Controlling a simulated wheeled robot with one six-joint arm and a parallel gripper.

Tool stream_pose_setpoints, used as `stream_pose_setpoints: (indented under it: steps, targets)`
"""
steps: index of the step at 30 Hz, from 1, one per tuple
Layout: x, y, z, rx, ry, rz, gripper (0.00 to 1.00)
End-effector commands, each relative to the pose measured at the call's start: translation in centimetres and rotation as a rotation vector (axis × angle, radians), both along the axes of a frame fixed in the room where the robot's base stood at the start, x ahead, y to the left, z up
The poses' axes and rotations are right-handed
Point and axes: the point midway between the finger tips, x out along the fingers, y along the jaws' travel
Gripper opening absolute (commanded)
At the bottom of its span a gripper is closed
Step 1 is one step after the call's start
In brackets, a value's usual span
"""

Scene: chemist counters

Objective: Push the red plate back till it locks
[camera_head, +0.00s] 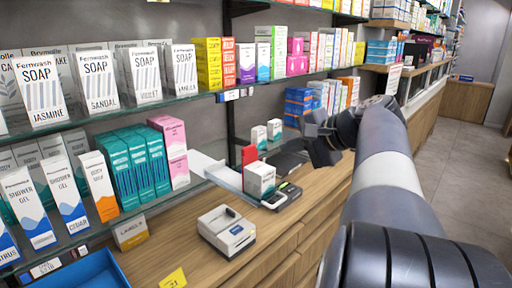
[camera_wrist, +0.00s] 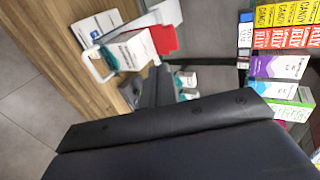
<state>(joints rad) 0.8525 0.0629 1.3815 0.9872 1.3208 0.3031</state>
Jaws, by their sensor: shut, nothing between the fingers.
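The red plate (camera_head: 249,156) stands upright on the counter, behind a white box (camera_head: 260,180) that hides its lower part. A pale rail or tray (camera_head: 222,176) runs beside them. In the wrist view the red plate (camera_wrist: 163,39) shows next to the white box (camera_wrist: 130,48). My gripper (camera_head: 312,130) is shut and empty, held above the counter to the right of the plate and apart from it. In the wrist view dark parts of my own arm fill the lower half and hide much of the counter.
Glass shelves with packed cartons (camera_head: 140,165) line the left. Two small boxes (camera_head: 267,134) stand behind the plate. The counter's front is fairly clear.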

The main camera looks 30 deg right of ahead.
Motion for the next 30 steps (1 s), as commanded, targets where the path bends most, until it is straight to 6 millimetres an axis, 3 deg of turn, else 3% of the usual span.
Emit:
stream_pose_setpoints:
  steps: [8,15,30]
  targets:
    - [4.9,1.9,-3.0,0.002,0.004,0.004,0.00]
    - [8.0,3.0,-3.0,-0.002,0.002,0.002,0.00]
    - [8.8,3.2,-3.1,-0.002,0.001,0.000,0.00]
